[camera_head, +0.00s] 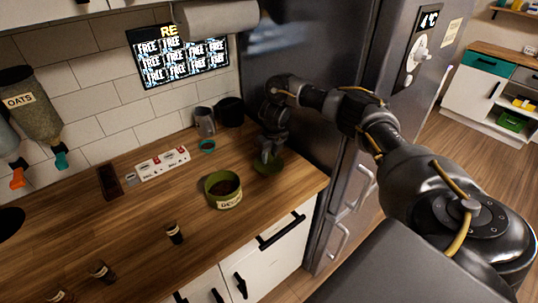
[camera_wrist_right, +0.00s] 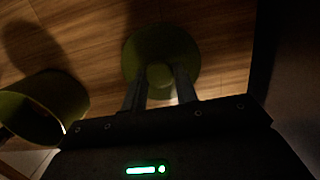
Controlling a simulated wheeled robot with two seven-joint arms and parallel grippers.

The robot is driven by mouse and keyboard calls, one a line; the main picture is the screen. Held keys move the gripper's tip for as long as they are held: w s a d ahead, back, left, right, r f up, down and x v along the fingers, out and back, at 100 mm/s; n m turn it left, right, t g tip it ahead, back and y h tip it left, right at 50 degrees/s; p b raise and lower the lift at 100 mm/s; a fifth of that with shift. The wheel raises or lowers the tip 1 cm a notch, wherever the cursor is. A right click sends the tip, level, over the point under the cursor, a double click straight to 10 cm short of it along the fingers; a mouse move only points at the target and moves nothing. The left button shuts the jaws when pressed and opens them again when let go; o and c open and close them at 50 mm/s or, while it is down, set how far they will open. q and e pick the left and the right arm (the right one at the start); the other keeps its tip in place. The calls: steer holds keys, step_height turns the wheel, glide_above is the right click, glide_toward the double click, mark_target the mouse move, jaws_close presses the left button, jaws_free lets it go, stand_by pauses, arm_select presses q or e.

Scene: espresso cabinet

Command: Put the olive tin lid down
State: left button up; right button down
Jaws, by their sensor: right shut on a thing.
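The olive tin lid (camera_head: 268,166) is a round green disc at the right end of the wooden counter, close to the fridge. My right gripper (camera_head: 266,156) is shut on the lid from above. In the right wrist view the lid (camera_wrist_right: 163,50) shows between and beyond the fingers of my right gripper (camera_wrist_right: 160,78). I cannot tell whether the lid touches the counter. The open olive tin (camera_head: 223,190), with dark contents and a pale label, stands to the left of the lid. The tin (camera_wrist_right: 45,105) also shows at the left in the right wrist view. My left gripper is not in view.
A grey mug (camera_head: 204,121), a dark pot (camera_head: 231,111) and a teal ring (camera_head: 208,146) stand behind the tin. The fridge (camera_head: 330,90) borders the counter on the right. Bare counter (camera_head: 120,225) lies to the left.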

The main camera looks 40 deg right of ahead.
mark_target(272, 166)
steer(key=shift+a+f, duration=0.1)
steer(key=shift+f, duration=0.05)
steer(key=c, duration=1.1)
jaws_free()
steer(key=shift+r, duration=0.35)
steer(key=r, duration=0.4)
steer(key=s+r+p, duration=0.1)
steer(key=r, duration=0.2)
steer(key=s+r, duration=0.1)
steer(key=r, duration=0.3)
steer(key=shift+r, duration=0.3)
steer(key=shift+w, duration=0.1)
